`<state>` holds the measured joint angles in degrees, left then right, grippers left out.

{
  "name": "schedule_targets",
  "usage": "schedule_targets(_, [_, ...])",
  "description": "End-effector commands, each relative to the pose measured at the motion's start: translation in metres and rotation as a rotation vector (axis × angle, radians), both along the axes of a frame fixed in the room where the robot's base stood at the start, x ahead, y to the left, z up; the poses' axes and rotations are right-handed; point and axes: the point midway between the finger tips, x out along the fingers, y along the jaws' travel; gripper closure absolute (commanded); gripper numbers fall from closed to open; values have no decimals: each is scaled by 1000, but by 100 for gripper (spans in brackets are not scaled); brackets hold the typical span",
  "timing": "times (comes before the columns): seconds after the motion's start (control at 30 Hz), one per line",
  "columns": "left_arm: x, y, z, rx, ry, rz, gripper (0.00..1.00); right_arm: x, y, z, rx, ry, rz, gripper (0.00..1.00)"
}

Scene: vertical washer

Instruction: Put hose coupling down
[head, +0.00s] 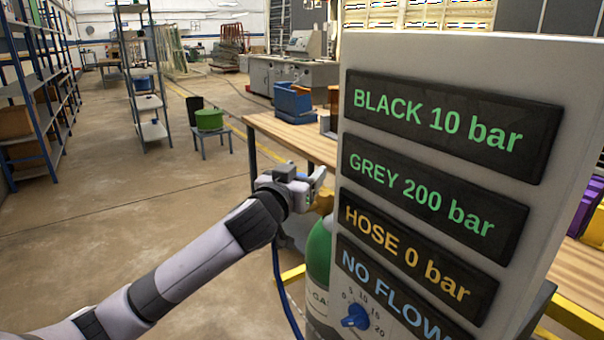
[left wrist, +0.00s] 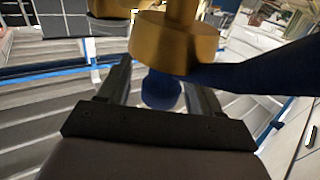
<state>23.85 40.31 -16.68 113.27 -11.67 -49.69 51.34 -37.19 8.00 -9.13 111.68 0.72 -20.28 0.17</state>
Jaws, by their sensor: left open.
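My left gripper (head: 314,183) is at the end of the arm coming in from the left, at the left edge of the display panel (head: 470,60). In the left wrist view its two fingers (left wrist: 160,82) are apart. A blue rounded piece (left wrist: 161,92) shows between them, below a brass fitting (left wrist: 180,42). A dark blue hose-like part (left wrist: 250,78) runs off to the right from there. I cannot tell which of these is the hose coupling, nor whether the fingers touch anything. In the head view, brass (head: 323,201) shows just beyond the fingers, above a green gas cylinder (head: 318,250).
The panel reads BLACK 10 bar, GREY 200 bar, HOSE 0 bar and NO FLOW. A blue knob (head: 355,316) is below. A blue hose (head: 280,285) hangs left of the cylinder. A wooden workbench (head: 290,137) stands behind.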

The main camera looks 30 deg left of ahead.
Motion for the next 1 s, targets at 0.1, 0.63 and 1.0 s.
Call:
schedule_targets(0.1, [0,0,3,1,-1,0,35,0,0,2,0,0,0,57])
schedule_targets(0.63, [-68,-14,1,0,1,-3,35,0,0,-8,0,-1,0,57])
schedule_targets(1.0, [-112,-23,3,0,0,-1,35,0,0,-14,0,-1,0,57])
